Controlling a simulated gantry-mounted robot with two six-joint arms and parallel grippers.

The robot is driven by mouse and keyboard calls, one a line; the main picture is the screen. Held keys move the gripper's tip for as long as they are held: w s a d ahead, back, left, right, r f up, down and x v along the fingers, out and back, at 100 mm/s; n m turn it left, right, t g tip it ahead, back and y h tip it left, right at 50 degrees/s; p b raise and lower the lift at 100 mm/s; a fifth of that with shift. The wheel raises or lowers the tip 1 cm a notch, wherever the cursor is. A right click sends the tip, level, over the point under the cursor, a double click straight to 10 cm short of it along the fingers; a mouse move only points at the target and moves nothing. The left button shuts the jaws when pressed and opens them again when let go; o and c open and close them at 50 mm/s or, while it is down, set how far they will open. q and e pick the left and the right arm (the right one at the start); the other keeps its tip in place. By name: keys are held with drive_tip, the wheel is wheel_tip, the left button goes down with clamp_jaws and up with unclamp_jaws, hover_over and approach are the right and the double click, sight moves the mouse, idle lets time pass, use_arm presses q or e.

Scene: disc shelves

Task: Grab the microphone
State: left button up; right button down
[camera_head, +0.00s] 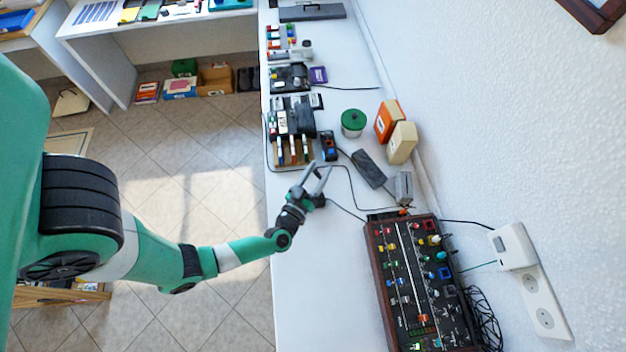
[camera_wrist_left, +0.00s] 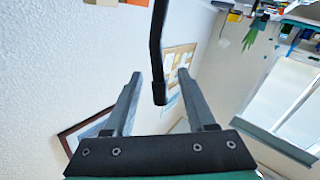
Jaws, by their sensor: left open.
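My left gripper (camera_head: 320,167) is open over the left edge of the white table, its fingers pointing away toward the back. In the left wrist view its two fingers (camera_wrist_left: 160,74) stand apart. A thin black bent stalk with a thicker tip, which looks like the microphone (camera_wrist_left: 158,92), comes down from the top of that view. Its tip shows between the fingers, and neither finger visibly touches it. In the head view thin dark lines run near the gripper, and I cannot tell which is the microphone. My right gripper is not in view.
A mixer panel (camera_head: 420,280) with coloured knobs lies front right on the table (camera_head: 310,290). A dark box (camera_head: 369,168), a green-lidded jar (camera_head: 353,123) and a pen rack (camera_head: 291,150) stand farther back. Bare table lies left of the mixer.

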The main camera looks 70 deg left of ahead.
use_arm(q)
drive_tip(key=shift+x, duration=1.15)
clamp_jaws()
idle(0.5)
